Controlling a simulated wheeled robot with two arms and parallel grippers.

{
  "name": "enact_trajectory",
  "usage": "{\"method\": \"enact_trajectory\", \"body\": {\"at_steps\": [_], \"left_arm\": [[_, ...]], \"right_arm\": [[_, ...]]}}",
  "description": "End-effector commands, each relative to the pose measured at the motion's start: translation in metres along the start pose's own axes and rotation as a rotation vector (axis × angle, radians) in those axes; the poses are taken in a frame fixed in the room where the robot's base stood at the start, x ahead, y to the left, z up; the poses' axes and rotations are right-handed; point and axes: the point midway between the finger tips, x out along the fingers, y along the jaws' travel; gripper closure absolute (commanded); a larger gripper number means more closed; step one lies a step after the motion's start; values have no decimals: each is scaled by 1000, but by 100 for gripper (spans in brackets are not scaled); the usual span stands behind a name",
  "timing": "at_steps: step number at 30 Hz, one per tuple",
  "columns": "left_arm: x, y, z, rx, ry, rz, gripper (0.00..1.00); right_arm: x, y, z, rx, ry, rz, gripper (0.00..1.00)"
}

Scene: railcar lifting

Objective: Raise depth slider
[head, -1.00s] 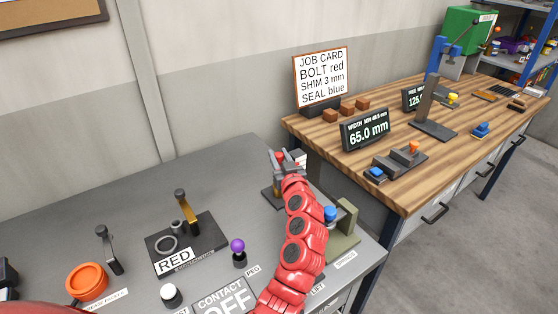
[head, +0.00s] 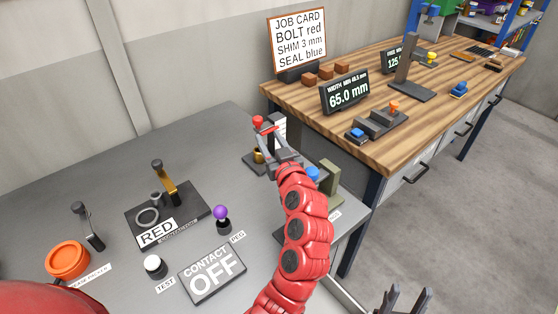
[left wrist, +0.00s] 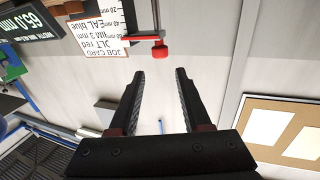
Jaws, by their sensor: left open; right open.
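The depth slider's red knob (head: 258,121) stands beside an upright white scale (head: 280,125) at the back right of the grey bench. In the left wrist view the red knob (left wrist: 159,50) lies just past the fingertips, in line with the gap. The scale (left wrist: 115,15) there shows 20, 40 and 60 mm marks. My left gripper (head: 270,140) is open around no object, close to the knob; its fingers (left wrist: 159,76) show apart in the wrist view. The forearm hides part of the slider's base. My right gripper (head: 405,299) is open and empty at the bottom edge.
A blue knob on a greenish fixture (head: 330,180) stands right beside my left arm. A purple knob (head: 221,212), a CONTACT OFF panel (head: 212,273) and a RED panel (head: 157,233) lie left. A wooden bench (head: 370,155) adjoins at right. A job card (head: 297,40) stands behind.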

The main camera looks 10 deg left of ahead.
Motion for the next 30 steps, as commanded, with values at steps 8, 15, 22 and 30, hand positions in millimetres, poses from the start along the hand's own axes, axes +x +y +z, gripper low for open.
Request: {"method": "enact_trajectory", "body": {"at_steps": [8, 15, 22, 30], "left_arm": [[-58, 1, 0, -3, 4, 3, 52], [-71, 0, 0, 0, -2, -1, 52], [-71, 0, 0, -1, -1, -1, 52], [-71, 0, -1, -1, -1, -1, 52]], "right_arm": [[-16, -1, 3, 0, 0, 0, 50], [-18, -1, 3, 0, 0, 0, 50], [-18, -1, 3, 0, 0, 0, 50], [-18, -1, 3, 0, 0, 0, 50]]}}
